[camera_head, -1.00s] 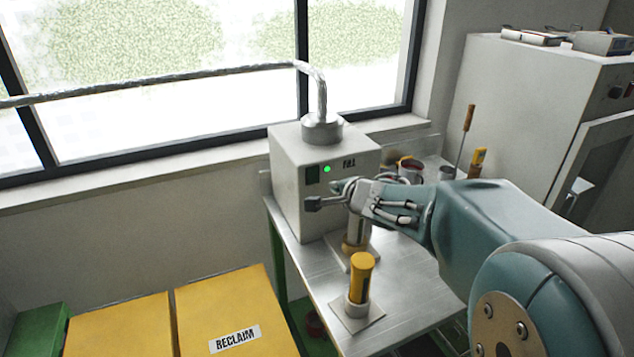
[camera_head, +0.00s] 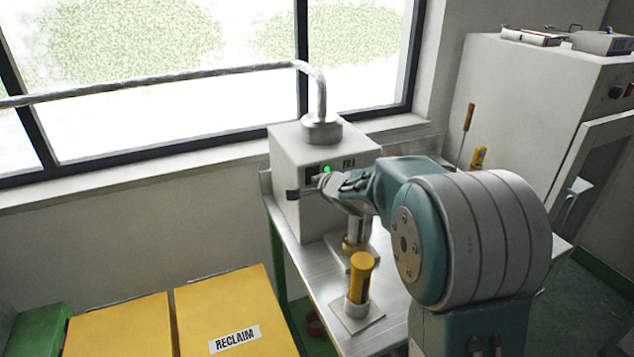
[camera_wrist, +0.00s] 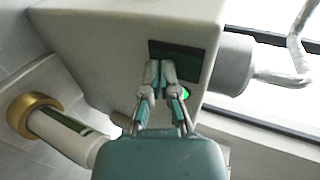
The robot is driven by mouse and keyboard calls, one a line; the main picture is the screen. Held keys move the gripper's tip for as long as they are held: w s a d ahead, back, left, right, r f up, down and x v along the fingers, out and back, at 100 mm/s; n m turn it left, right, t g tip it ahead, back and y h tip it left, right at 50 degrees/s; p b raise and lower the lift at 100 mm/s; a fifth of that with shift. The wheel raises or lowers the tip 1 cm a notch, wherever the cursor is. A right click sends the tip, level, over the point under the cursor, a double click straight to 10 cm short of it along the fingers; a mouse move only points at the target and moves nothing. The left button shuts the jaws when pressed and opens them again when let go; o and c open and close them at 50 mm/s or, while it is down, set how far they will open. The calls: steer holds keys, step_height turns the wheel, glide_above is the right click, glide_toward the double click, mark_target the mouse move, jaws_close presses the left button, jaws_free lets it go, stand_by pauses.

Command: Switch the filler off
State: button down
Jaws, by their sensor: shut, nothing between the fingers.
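The filler (camera_head: 295,160) is a pale grey box marked FILL, standing on a metal table by the window. Its green light (camera_head: 327,169) is lit on the front, and the wrist view shows this light (camera_wrist: 186,94) too. Beside the light is a dark switch panel (camera_wrist: 189,62). My gripper (camera_head: 322,184) is at the filler's front, just below and beside the light. In the wrist view my gripper (camera_wrist: 160,68) has its fingertips together over the dark panel's lower part, with nothing between them. Whether they touch the panel I cannot tell. The fingers partly hide it.
A yellow-topped cylinder (camera_head: 361,272) stands on a small plate at the table's front. Another cylinder (camera_wrist: 62,133) with a brass-coloured ring is under the filler. A metal pipe (camera_head: 320,92) rises from the filler's top. Yellow RECLAIM bins (camera_head: 235,305) stand at the lower left.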

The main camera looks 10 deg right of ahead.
steer(key=shift+w+f, duration=0.1)
steer(key=shift+w, duration=0.05)
stand_by(0.3)
steer(key=shift+r, duration=0.85)
